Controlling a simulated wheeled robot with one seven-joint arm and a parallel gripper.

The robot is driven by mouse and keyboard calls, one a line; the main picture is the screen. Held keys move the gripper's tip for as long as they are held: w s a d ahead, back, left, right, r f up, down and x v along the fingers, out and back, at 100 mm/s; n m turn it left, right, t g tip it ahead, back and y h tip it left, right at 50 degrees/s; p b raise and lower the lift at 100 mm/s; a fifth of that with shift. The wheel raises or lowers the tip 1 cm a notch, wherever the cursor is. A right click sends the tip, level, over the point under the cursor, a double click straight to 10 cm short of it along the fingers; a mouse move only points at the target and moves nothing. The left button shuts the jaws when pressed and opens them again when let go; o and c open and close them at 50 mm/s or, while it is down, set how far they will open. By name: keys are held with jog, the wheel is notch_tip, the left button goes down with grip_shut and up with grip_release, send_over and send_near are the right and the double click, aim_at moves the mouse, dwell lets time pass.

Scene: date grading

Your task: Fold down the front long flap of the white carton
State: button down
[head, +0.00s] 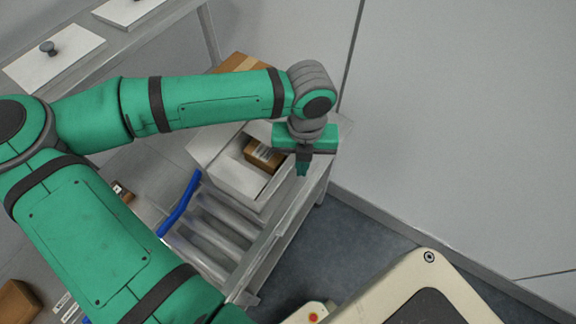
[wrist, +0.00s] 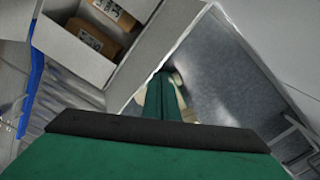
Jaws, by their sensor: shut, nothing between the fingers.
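The white carton (head: 232,181) stands open on the bench, partly behind my arm and gripper. A brown labelled box (head: 263,155) shows inside it. The wrist view shows the carton (wrist: 72,52) at upper left, with brown boxes (wrist: 92,40) inside. A pale panel (wrist: 152,48) runs along its right side there; I cannot tell whether this is the front long flap or a wall. My gripper (head: 302,171) is shut and empty, pointing down beside the carton's right end. In the wrist view its green fingers (wrist: 161,98) are together, just outside that panel, over the floor.
A blue bar (head: 180,203) and several clear tubes (head: 215,230) lie left of and in front of the carton. A brown carton (head: 243,63) stands behind my arm. A cream machine (head: 400,290) is at lower right. Grey floor (head: 350,230) lies open beyond the bench edge.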

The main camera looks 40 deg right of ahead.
jog(key=shift+w, duration=0.2)
jog(key=w+a, duration=0.3)
jog(key=w, duration=0.4)
jog(key=shift+w+a+r, duration=0.15)
jog(key=shift+w+r, duration=0.1)
jog(key=shift+r, duration=0.1)
dwell(0.5)
jog(key=shift+w, duration=0.1)
jog(key=shift+w+a, duration=0.3)
jog(key=shift+w, duration=0.35)
jog(key=shift+w+a, duration=0.25)
jog(key=shift+w, duration=0.35)
jog(key=shift+f, duration=0.1)
